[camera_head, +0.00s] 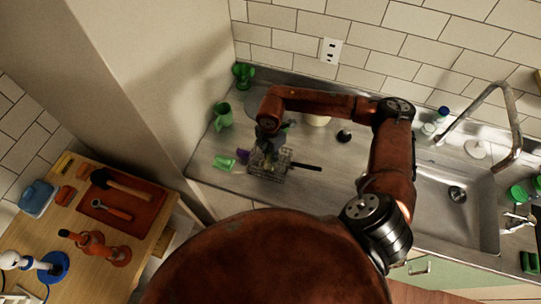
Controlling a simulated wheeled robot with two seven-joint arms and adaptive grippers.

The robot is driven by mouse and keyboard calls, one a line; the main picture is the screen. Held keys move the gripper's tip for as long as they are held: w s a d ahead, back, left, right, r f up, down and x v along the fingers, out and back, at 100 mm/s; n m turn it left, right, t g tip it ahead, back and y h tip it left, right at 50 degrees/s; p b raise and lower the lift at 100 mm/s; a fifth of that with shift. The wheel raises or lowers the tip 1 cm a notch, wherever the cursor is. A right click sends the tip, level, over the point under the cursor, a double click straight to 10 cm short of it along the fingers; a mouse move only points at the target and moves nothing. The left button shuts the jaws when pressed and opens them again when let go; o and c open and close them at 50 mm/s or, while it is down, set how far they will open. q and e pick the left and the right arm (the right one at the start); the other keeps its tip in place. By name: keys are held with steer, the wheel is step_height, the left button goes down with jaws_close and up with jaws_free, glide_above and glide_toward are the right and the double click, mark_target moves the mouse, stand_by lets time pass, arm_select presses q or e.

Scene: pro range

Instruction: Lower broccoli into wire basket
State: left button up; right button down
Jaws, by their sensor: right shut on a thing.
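The wire basket (284,168) stands on the steel counter in the middle of the view, a grey wire grid with something yellow-green inside. My right gripper (268,148) reaches down from above, over the back left part of the basket. It is shut on the broccoli, which the gripper and wire hide almost completely; I cannot tell how far it is inside the basket. My left gripper is not in view.
Left of the basket are a green pitcher (222,116), a green cup (224,163) and a purple item (242,156). A black handle (305,166) extends to its right. The sink (455,215) and faucet (508,110) are at right. A wooden tool table (140,187) stands at lower left.

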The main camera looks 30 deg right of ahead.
steer(key=c, duration=1.7)
jaws_free()
steer(key=shift+c, duration=0.2)
step_height(320, 180, up, 12)
